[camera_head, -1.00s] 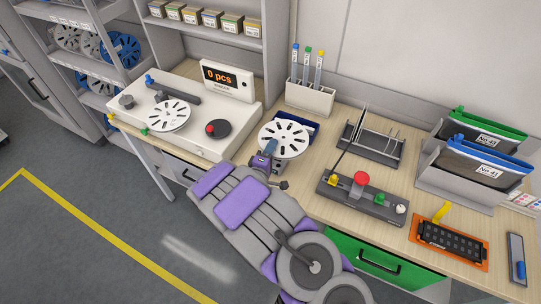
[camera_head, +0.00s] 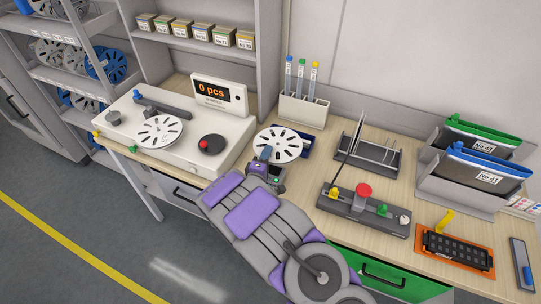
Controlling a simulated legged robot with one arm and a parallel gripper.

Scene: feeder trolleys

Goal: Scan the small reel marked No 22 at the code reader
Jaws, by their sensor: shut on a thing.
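A white slotted reel (camera_head: 286,138) is in the jaws of my gripper (camera_head: 267,154), over the back middle of the bench. My gripper is shut on the reel's near edge. I cannot read a No 22 mark on it. A dark blue tray (camera_head: 308,148) shows partly behind and right of the reel, which hides the rest. I cannot tell which thing is the code reader. A small dark piece with a green face (camera_head: 279,180) shows beside my wrist; I cannot tell whether it belongs to my arm.
A white counter (camera_head: 222,94) reading "0 pcs" stands left, with another white reel (camera_head: 159,131) on it. A tube rack (camera_head: 303,110) stands behind. A button fixture (camera_head: 364,207), a wire rack (camera_head: 368,154), No 41 pouches (camera_head: 486,173) and an orange tray (camera_head: 452,250) stand right.

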